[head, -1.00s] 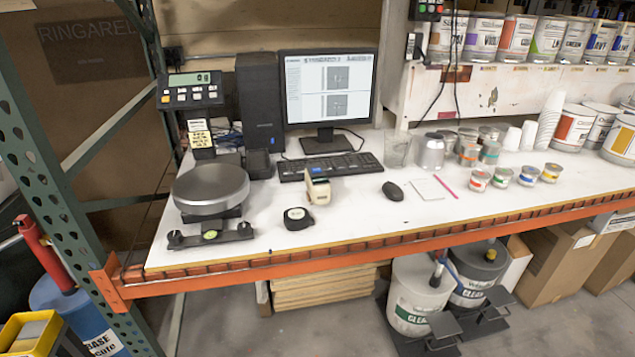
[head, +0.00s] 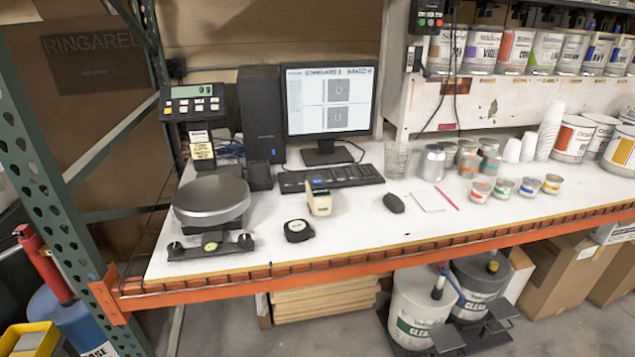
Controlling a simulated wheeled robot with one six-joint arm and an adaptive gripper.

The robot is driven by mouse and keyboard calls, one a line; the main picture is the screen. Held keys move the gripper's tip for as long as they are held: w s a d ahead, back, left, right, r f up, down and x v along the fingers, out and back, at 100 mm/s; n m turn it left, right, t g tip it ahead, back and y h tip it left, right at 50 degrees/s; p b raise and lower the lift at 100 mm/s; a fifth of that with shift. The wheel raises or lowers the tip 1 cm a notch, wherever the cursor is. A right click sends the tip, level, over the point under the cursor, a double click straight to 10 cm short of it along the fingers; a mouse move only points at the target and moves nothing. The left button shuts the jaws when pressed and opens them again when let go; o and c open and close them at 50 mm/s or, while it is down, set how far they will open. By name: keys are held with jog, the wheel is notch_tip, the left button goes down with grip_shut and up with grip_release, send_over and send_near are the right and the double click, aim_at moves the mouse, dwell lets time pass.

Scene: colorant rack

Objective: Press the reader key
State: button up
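A small beige device (head: 319,198) stands on the white bench top in front of the keyboard. It may be the reader, but its key is too small to make out. A scale (head: 211,203) with a round grey pan stands at the left of the bench. Its display unit (head: 193,103) with several buttons is on a post behind it. My gripper is not in view.
A black tape measure (head: 298,230), keyboard (head: 330,178), mouse (head: 394,203) and monitor (head: 330,100) surround the beige device. Several small cans (head: 503,188) stand to the right. An orange beam (head: 370,261) runs along the bench's front edge.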

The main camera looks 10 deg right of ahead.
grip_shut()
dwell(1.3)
